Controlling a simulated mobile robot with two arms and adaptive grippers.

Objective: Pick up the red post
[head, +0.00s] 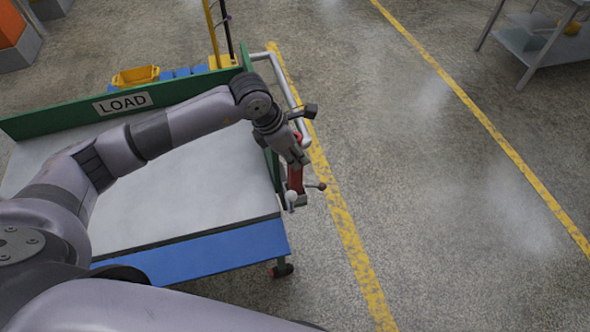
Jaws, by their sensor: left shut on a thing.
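The red post (295,179) is a short upright red piece at the right edge of the cart, with a white ball and a brown knob by its lower end. My left gripper (294,158) points down over it and is shut on its upper part, which the fingers partly hide. I cannot tell whether the post's lower end touches anything. My right gripper is outside the view.
The cart has a grey top (190,185), a blue front edge (200,255) and a green LOAD board (45,120). A white rail (284,85) runs along its right side. A yellow bin (136,76) sits behind the board. Open floor lies to the right, with a metal table (530,45) at the far right.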

